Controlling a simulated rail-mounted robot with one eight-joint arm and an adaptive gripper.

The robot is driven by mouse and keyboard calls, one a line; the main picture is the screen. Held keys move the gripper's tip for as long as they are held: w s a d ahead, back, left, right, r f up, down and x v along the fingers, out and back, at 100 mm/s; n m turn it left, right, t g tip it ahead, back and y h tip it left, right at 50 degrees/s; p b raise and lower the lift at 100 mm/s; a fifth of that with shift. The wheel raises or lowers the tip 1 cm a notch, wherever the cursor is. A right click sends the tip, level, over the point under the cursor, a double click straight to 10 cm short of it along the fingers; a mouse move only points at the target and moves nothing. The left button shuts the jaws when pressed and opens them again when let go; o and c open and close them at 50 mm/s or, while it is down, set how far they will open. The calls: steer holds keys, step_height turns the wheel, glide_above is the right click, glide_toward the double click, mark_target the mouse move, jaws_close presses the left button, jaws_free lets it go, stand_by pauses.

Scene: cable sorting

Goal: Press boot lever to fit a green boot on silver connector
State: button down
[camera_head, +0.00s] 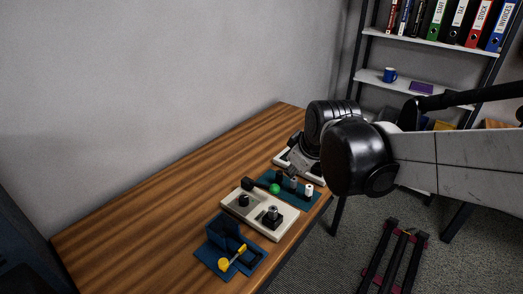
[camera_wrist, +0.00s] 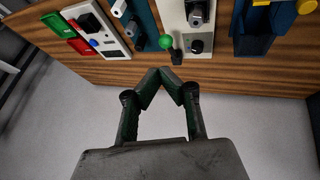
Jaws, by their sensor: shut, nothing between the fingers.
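My gripper (camera_wrist: 166,74) is shut and empty in the wrist view, its fingertips meeting in front of the table edge. A green ball knob (camera_wrist: 166,42) on a dark lever lies just beyond the fingertips, beside a white panel; the picture shows a gap between them. The knob also shows in the head view (camera_head: 274,188). The white panel (camera_wrist: 180,18) bears dark blocks with silver connectors (camera_wrist: 196,16). In the head view this panel (camera_head: 246,215) stands mid-table. I cannot make out a separate green boot.
A teal panel (camera_wrist: 146,21) with several posts stands left of the lever in the wrist view. Farther left is a white panel (camera_wrist: 113,45) with green and red parts. A blue fixture (camera_wrist: 252,44) with yellow stands to the right. The table's left part (camera_head: 130,205) is clear.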

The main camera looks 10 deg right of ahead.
steer(key=w+a+f+n+p, duration=0.1)
steer(key=w+a+n+p, duration=0.2)
steer(key=w, duration=0.3)
steer(key=w+a+f+n+p, duration=0.1)
steer(key=w+a+n+p, duration=0.2)
steer(key=w, duration=0.3)
steer(key=shift+g+y, duration=0.3)
steer(key=shift+f, duration=0.15)
steer(key=b, duration=0.5)
glide_above(269, 187)
step_height(269, 187, down, 7)
steer(key=shift+f, duration=0.2)
steer(key=shift+s+d+f, duration=0.1)
steer(key=shift+d+f, duration=0.1)
steer(key=shift+f, duration=0.2)
steer(key=shift+f, duration=0.15)
stand_by(0.5)
steer(key=shift+s+f+b, duration=0.1)
steer(key=shift+f+b, duration=0.15)
steer(key=shift+b, duration=0.3)
